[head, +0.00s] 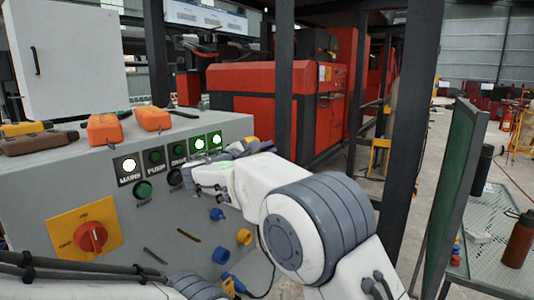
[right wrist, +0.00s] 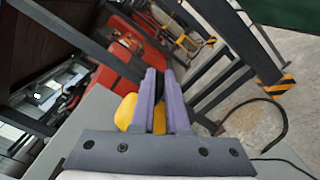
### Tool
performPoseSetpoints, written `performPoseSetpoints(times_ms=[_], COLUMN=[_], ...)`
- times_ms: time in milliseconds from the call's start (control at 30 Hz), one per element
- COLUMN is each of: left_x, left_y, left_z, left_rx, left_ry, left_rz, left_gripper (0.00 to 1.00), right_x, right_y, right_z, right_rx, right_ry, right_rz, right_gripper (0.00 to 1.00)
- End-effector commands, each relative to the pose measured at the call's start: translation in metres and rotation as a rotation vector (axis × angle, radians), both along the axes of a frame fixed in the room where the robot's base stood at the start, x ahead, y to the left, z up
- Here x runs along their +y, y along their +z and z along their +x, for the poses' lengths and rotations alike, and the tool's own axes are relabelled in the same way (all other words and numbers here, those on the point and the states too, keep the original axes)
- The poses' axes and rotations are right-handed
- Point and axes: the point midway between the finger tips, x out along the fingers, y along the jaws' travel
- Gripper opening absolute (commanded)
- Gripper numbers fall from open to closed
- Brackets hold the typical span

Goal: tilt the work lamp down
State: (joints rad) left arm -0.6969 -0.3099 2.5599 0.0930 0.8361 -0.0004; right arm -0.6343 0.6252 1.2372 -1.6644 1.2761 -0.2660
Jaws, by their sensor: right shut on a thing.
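My right gripper (head: 238,149) is at the right end of the grey control panel's top, in front of a small yellow piece (head: 252,140), which seems to be part of the work lamp. In the right wrist view, the purple fingers of this gripper (right wrist: 159,78) are close together with a dark, narrow part between their tips. A yellow body (right wrist: 125,111) shows beside and between the fingers. Most of the lamp is hidden by the gripper and arm, so its tilt cannot be told. My left gripper is out of view.
The grey control panel (head: 150,210) carries lit buttons and a red rotary switch (head: 91,237). Orange boxes (head: 104,130) lie on its top. Dark steel posts (head: 284,75) stand behind. A green board (head: 466,190) and a brown bottle (head: 519,240) are at the right.

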Motion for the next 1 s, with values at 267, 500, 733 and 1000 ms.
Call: performPoseSetpoints(times_ms=[267,500,733,1000], left_x=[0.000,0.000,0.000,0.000], left_y=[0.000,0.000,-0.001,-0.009], left_z=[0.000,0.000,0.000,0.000], left_rx=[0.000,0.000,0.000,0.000], left_ry=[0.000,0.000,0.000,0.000], left_rz=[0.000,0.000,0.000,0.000], left_gripper=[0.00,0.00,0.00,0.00], right_x=[0.002,0.001,0.003,0.030], right_y=[-0.003,-0.003,-0.002,-0.003], right_z=[-0.001,-0.001,-0.003,-0.040], right_rx=[0.006,0.005,0.004,0.003], right_ry=[0.001,0.001,0.001,0.004], right_rz=[0.001,0.000,0.000,0.000], right_gripper=[0.00,0.42,0.42,0.42])
